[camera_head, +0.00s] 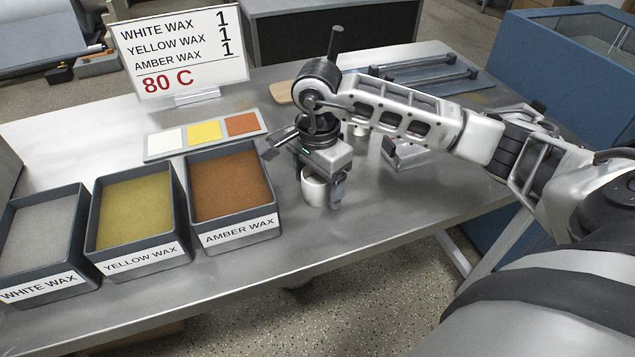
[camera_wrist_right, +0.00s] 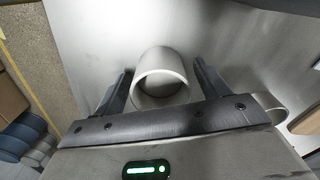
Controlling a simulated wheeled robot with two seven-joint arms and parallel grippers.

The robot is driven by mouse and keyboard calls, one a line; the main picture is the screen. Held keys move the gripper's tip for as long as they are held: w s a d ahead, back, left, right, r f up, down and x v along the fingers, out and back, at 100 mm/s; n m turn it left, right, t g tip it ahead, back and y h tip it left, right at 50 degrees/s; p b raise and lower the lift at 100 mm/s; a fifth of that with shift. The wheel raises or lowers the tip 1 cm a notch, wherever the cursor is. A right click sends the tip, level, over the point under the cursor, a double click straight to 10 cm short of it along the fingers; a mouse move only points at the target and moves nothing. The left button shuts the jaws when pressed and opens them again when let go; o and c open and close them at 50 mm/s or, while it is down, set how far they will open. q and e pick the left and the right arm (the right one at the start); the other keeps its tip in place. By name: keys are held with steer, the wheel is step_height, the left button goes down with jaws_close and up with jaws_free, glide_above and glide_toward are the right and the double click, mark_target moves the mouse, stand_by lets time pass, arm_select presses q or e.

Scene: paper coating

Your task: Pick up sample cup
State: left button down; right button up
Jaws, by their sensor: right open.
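The sample cup (camera_head: 314,191) is a small white round cup standing on the metal table to the right of the amber wax bin. My right gripper (camera_head: 325,186) is directly over and around it, pointing down, and partly hides it. In the right wrist view, the cup (camera_wrist_right: 161,76) is between the two spread fingers of my right gripper (camera_wrist_right: 162,84). A gap shows on both sides of the cup. The gripper is open and holds nothing. My left gripper is not in view.
The white wax bin (camera_head: 8,278), yellow wax bin (camera_head: 148,265) and amber wax bin (camera_head: 237,233) stand at the left. Colour swatches (camera_head: 204,132) and a sign (camera_head: 182,85) reading 80 C are behind. A dark rack (camera_head: 425,72) is at the back right. Table in front of the cup is clear.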

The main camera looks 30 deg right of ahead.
steer(key=shift+f, duration=0.25)
steer(key=c, duration=1)
steer(key=shift+r, duration=0.1)
